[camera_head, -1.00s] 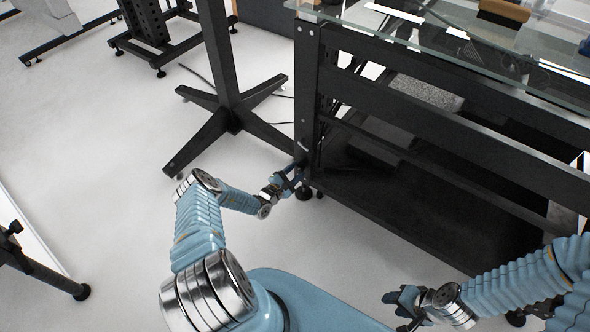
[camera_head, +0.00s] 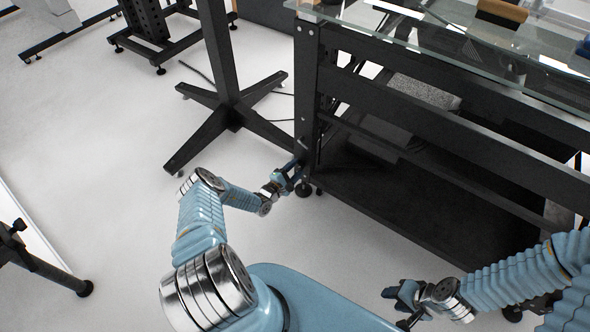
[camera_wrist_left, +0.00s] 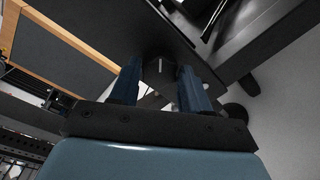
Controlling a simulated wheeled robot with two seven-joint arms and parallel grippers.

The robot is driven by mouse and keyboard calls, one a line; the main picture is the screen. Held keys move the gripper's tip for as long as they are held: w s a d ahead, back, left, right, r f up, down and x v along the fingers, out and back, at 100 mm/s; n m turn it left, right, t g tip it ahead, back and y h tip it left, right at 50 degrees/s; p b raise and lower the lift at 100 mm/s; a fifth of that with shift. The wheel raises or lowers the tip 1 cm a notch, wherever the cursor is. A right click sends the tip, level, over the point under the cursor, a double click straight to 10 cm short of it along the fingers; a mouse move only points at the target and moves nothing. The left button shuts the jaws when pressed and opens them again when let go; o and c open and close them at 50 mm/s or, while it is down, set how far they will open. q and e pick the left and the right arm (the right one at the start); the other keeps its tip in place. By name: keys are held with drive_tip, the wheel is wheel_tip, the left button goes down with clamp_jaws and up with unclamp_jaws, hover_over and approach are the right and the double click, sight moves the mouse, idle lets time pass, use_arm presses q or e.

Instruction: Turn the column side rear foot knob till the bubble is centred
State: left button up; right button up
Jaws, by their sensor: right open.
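A black foot (camera_head: 303,189) stands on the floor under the near-left post of the black frame (camera_head: 306,90). My left gripper (camera_head: 292,172) is low at this post, beside the foot. In the left wrist view my left gripper (camera_wrist_left: 160,68) has its two blue fingers apart, pointing up under dark frame parts. A small grey part shows between or beyond the fingertips; I cannot tell whether they touch it. A dark round part (camera_wrist_left: 235,112) shows right of the fingers. My right gripper (camera_head: 400,294) is open and empty over the floor at lower right. I cannot make out a bubble level.
A glass top (camera_head: 400,45) covers the frame, with a brown object (camera_head: 502,12) on it. A dark lower shelf (camera_head: 400,205) lies close above the floor. A black column with a cross-shaped base (camera_head: 232,105) stands left of the post.

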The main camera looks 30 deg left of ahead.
use_arm(q)
drive_tip(key=o, duration=0.3)
drive_tip(key=shift+o, duration=0.2)
drive_tip(key=s+a, duration=0.1)
drive_tip(key=s, duration=1.2)
drive_tip(key=shift+s+a+r+p, duration=0.3)
drive_tip(key=shift+s+a+r, duration=0.05)
